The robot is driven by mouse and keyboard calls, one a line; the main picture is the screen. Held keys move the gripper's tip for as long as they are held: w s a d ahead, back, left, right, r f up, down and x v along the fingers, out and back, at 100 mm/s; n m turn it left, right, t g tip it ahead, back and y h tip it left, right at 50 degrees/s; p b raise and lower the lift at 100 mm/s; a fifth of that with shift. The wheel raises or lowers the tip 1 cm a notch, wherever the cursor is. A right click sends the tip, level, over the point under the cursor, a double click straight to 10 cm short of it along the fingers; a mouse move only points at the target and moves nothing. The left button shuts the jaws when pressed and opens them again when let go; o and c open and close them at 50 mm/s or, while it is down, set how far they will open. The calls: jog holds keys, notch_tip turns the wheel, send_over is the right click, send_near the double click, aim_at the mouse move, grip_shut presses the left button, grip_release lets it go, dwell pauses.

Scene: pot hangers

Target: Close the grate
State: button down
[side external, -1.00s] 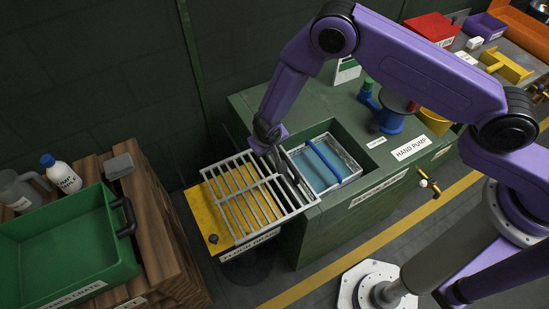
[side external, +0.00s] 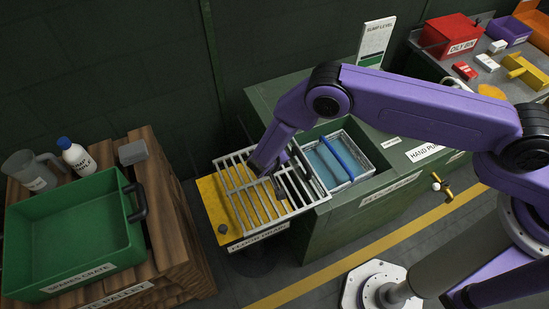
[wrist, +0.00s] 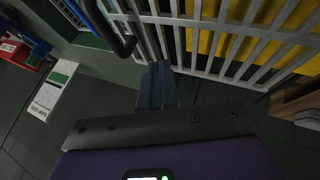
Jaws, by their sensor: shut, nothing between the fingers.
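The grate (side external: 245,195) is a silver frame of parallel bars with a dark handle (side external: 296,155) near its right end. It lies over a yellow surface (side external: 212,205) beside the green cabinet. Its right end reaches the opening that holds a blue-and-white tray (side external: 340,172). In the wrist view, the grate bars (wrist: 205,30) fill the top and the black handle (wrist: 122,38) shows left of the fingertips. My gripper (side external: 262,175) is shut and empty, low over the middle of the grate, left of the handle. I cannot tell whether the fingers (wrist: 158,70) touch the bars.
A green crate (side external: 128,232) stands on a wooden pallet (side external: 165,175) at left, with a bottle (side external: 78,158) and a jug (side external: 30,172) behind it. The green cabinet (side external: 330,225) is at right. A white sign (side external: 376,40) stands behind my arm. A dark wall is behind.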

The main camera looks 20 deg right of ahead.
jog(key=x, duration=0.5)
jog(key=shift+w+d+f, duration=0.1)
jog(key=shift+w+d, duration=0.05)
jog(key=shift+d, duration=0.3)
jog(key=shift+w+d+f, duration=0.1)
jog(key=shift+w+d, duration=0.05)
jog(key=shift+d, duration=0.3)
jog(key=shift+w+d, duration=0.2)
jog(key=shift+d, duration=1)
jog(key=d, duration=2.6)
jog(key=shift+d, duration=0.45)
